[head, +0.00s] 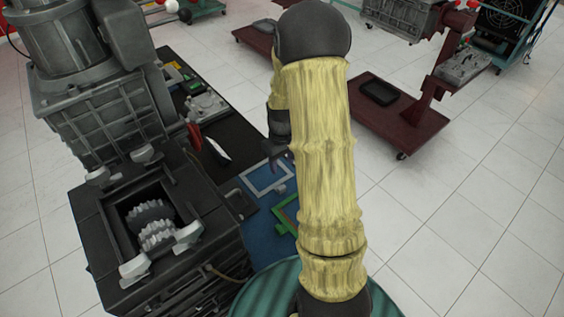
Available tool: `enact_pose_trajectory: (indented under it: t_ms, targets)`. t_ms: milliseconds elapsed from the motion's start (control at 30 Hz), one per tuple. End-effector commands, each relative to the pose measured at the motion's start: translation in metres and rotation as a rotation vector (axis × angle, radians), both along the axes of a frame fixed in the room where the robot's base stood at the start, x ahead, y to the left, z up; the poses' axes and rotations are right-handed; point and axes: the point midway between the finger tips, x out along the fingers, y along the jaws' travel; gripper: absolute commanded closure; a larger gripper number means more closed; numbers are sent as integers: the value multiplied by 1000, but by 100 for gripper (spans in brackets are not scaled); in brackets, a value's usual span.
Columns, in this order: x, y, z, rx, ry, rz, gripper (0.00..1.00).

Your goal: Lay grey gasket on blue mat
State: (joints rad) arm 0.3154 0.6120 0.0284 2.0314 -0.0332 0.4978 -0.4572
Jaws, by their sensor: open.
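The blue mat (262,235) lies on the dark bench top, partly hidden behind my arm. The grey gasket (254,190), a thin pale rectangular frame, appears to lie flat on the mat's far part, with blue showing through its opening. My gripper (277,164) is open, pointing down at the gasket's right side, close to it. My yellow-sleeved arm hides part of the view there, and I cannot tell whether the fingers touch the gasket.
A green frame (284,213) lies nearer on the mat, partly behind my arm. A dark engine block (155,225) with exposed gears stands at left. Small parts (205,105) sit farther back on the bench. Red wheeled stands (385,118) are beyond, with open tiled floor at right.

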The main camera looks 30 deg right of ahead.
Motion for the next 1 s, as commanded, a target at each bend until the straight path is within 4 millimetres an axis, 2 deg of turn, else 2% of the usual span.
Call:
enact_pose_trajectory:
  t_ms: [267,367,467,667,800,900,1000]
  targets:
    - [0,1,1,-1,-2,0,52]
    - [-4,9,10,-5,-13,-6,52]
    - [-13,26,28,-10,-38,-23,52]
    - [-52,73,74,-14,-118,-86,52]
    - [-88,101,98,-3,-174,-134,52]
    - [-111,116,108,9,-208,-164,52]
    - [-126,124,112,19,-225,-184,52]
